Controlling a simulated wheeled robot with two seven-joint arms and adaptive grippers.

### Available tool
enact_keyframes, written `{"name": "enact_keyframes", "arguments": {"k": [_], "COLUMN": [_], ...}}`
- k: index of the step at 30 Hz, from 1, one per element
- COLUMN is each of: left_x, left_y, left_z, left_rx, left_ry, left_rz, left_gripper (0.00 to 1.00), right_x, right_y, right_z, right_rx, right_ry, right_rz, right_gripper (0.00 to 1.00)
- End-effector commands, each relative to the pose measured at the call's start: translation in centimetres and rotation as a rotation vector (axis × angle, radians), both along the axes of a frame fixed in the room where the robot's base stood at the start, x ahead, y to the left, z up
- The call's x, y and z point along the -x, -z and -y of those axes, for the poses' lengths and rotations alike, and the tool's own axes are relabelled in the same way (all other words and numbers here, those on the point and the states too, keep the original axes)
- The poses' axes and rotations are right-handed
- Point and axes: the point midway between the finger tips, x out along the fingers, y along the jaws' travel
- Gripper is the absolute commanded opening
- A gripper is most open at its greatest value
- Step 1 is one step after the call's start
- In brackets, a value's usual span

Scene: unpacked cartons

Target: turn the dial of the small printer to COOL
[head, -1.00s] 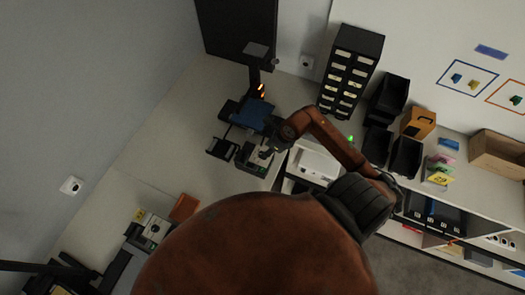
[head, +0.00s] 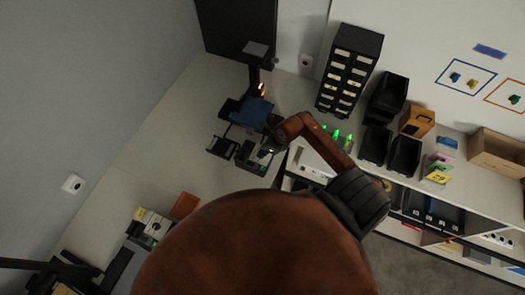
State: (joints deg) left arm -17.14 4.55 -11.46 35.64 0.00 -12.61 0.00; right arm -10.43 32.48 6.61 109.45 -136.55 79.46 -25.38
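A small dark boxy device with a pale top (head: 252,158), which looks like the small printer, stands near the front edge of the far table. My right gripper (head: 268,150) is at its right side, close over its top. The gripper is small and dark here, so I cannot tell whether its fingers are open or touch the device. The dial and its markings are too small to read or are hidden by the gripper. My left gripper is not in view.
A dark tray (head: 222,147) and a blue-topped stand (head: 252,112) sit beside the device. A black drawer cabinet (head: 349,70) and black bins (head: 376,145) stand to the right. Another device with a pale face (head: 155,228) is at lower left. Bare tabletop lies between.

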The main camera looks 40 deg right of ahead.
Motion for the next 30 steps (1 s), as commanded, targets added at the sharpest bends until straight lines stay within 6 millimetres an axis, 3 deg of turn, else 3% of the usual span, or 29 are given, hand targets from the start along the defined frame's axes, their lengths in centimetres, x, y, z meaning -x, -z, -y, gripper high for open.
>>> {"name": "enact_keyframes", "arguments": {"k": [6, 17, 23, 30], "left_x": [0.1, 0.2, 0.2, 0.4], "left_y": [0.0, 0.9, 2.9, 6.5], "left_z": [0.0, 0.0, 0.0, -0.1], "left_rx": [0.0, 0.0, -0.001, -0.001], "left_ry": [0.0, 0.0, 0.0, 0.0], "left_rz": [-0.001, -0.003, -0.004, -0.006], "left_gripper": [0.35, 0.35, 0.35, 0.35], "right_x": [0.0, 0.0, -0.1, -0.3], "right_y": [0.0, 0.2, 0.4, 0.7], "right_z": [0.0, 0.2, 0.3, 0.5], "right_rx": [0.001, 0.003, 0.005, 0.008], "right_ry": [0.0, -0.043, -0.155, -0.356], "right_rz": [0.0, 0.0, -0.001, -0.001], "right_gripper": [0.01, 0.0, 0.0, 0.0]}}
